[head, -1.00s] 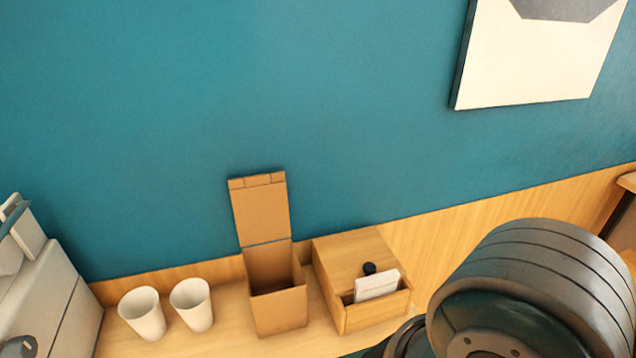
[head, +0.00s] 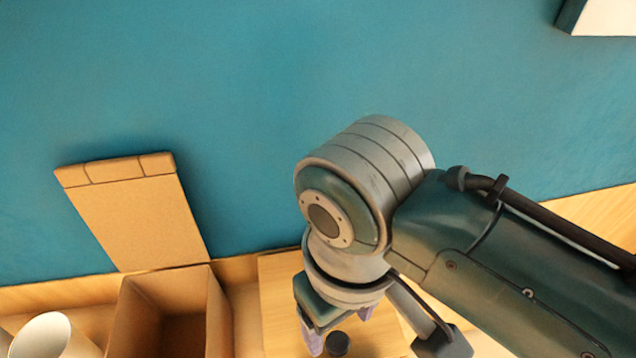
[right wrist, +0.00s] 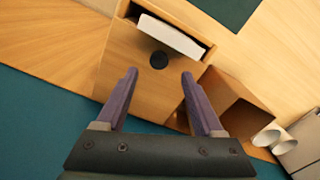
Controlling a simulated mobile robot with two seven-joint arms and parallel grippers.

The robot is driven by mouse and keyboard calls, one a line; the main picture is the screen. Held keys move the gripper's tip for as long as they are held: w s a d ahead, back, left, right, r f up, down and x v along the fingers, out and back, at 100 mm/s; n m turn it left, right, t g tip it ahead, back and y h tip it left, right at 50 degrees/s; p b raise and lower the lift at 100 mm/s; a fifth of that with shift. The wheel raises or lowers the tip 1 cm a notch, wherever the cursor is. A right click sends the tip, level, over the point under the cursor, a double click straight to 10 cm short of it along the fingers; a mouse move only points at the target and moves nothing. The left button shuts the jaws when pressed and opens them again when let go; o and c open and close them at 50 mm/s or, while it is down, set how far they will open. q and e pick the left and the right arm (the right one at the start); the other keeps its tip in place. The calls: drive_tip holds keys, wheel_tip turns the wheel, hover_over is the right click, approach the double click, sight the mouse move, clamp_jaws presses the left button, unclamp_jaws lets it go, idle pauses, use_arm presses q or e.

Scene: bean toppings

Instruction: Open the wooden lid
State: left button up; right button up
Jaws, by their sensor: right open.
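The wooden box's lid (right wrist: 148,88) is a flat, light wood panel with a round black knob (right wrist: 158,60) near its front edge. The lid lies down flat. In the head view the lid (head: 282,300) and knob (head: 337,344) show at the bottom, partly hidden by my right arm. My right gripper (right wrist: 159,74) is open and empty, with its two purple fingers on either side of the knob in the picture. I cannot tell how high above the lid the fingertips are. In the head view the right gripper (head: 338,330) is over the box. My left gripper is not in view.
White packets (right wrist: 172,37) sit in the box's open front slot. An open cardboard box (head: 128,318) with its flap raised stands left of the wooden box. White cups (head: 45,338) stand farther left. The teal wall (head: 240,80) rises close behind.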

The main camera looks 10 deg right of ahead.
sight(339, 342)
wheel_tip(339, 342, down, 6)
drive_tip(key=shift+f+b, duration=0.1)
drive_tip(key=shift+b, duration=0.6)
clamp_jaws()
idle(0.9)
